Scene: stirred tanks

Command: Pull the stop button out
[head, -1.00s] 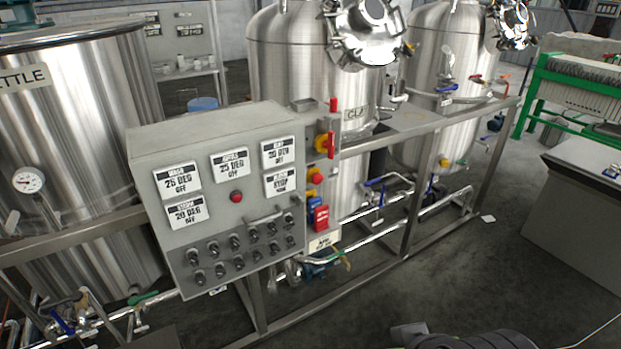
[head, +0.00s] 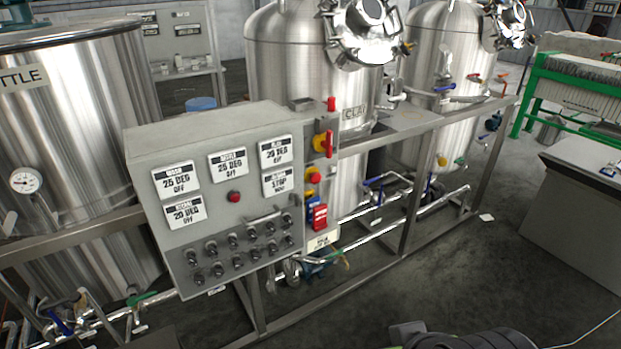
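A red mushroom-shaped button on a yellow base (head: 313,177) sits on the narrow side strip at the right of the grey control box (head: 200,135). It looks like the stop button; whether it is pressed in or out is too small to tell. Another red round button or lamp (head: 234,197) is on the box's front face among the displays. My gripper is not in view. Only a dark grey rounded part of my arm shows at the bottom edge, right of centre, well away from the box.
A red and yellow rotary switch (head: 323,144) is above the yellow-based button, and a red switch box (head: 319,217) is below it. Rows of black knobs line the front face. A steel frame rail (head: 430,125) runs right past the tanks. The floor in front (head: 370,290) is clear.

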